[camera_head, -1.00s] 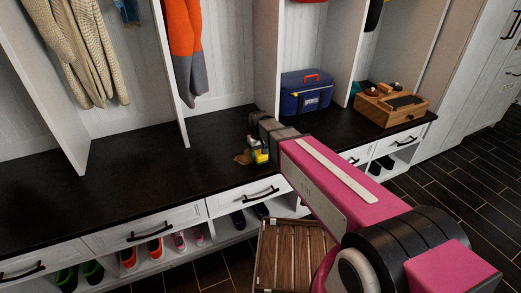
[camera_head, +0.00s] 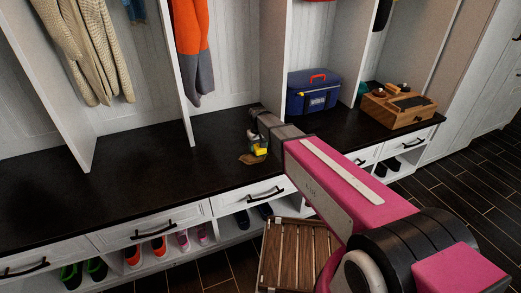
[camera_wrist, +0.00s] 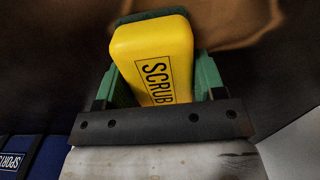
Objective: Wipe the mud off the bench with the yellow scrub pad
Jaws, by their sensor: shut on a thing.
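The yellow scrub pad (camera_wrist: 150,60), marked "SCRUB" and with a dark green scouring side, is held between the green fingers of my gripper (camera_wrist: 158,85) in the wrist view. In the head view the pad (camera_head: 260,151) shows as a small yellow patch below my gripper (camera_head: 256,146), low over the bench. The brown mud patch (camera_head: 252,158) lies on the dark bench top (camera_head: 150,185) right beside and under the pad. In the wrist view the brown mud (camera_wrist: 225,25) spreads behind the pad. I cannot tell whether the pad touches the bench.
A blue sports box (camera_head: 313,93) with a red handle and a wooden box (camera_head: 397,107) stand on the bench to the right. White dividers (camera_head: 165,75) rise from the bench. A slatted wooden crate (camera_head: 295,255) stands on the floor in front. The bench left of the mud is clear.

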